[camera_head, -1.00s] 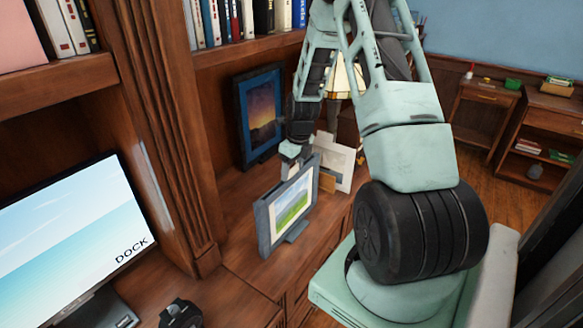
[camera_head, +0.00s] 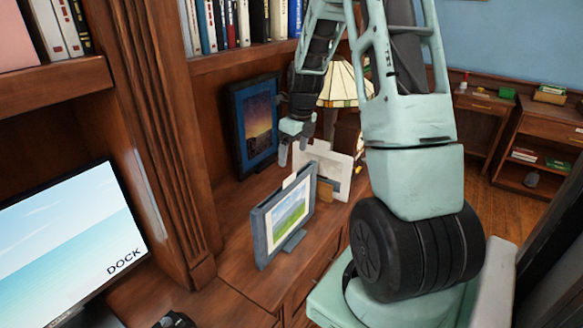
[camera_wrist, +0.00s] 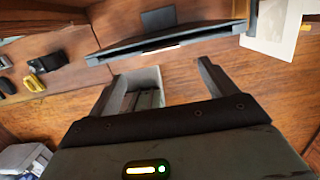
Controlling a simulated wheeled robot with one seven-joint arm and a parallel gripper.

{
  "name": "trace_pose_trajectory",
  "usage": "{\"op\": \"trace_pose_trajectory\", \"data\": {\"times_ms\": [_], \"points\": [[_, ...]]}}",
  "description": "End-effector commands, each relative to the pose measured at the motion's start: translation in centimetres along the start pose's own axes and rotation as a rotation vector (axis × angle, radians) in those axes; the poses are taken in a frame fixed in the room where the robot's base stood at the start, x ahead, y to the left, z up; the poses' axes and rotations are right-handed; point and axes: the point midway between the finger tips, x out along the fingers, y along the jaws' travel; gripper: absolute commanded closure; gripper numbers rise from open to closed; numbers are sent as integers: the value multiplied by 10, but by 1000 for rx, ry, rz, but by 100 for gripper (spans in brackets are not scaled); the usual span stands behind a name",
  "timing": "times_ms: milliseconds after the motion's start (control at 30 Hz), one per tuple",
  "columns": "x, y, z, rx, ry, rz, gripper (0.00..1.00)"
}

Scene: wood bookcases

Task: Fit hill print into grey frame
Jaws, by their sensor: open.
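The grey frame (camera_head: 262,238) stands upright on the wooden desk. The hill print (camera_head: 289,216), with green hills and a pale sky, shows inside it. A small white edge juts above the frame's top rim. The wrist view looks down on the frame's dark top edge (camera_wrist: 120,50), with a thin white strip (camera_wrist: 160,50) along it. My gripper (camera_head: 296,152) is open and empty, above and apart from the frame. Both fingers of my gripper (camera_wrist: 155,85) show spread in the wrist view. Whether the print is fully seated is unclear.
A white mat (camera_head: 338,165) leans behind the grey frame, near a small brown block (camera_head: 325,187). A blue-framed sunset picture (camera_head: 258,125) stands at the back, left of a stained-glass lamp (camera_head: 340,82). A monitor (camera_head: 70,245) is at left. Desk space in front of the frame is clear.

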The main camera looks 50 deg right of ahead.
Motion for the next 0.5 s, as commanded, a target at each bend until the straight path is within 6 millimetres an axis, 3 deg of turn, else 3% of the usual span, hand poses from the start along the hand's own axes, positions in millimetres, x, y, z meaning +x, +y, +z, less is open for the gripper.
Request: {"op": "trace_pose_trajectory", "data": {"times_ms": [200, 367, 467, 500], "points": [[-24, 0, 1, 0, -1, -2, 16], [-28, 0, 0, -2, 0, 0, 16], [-29, 13, 6, -70, 0, 7, 16], [-30, 26, 11, -139, -1, 14, 16]]}}
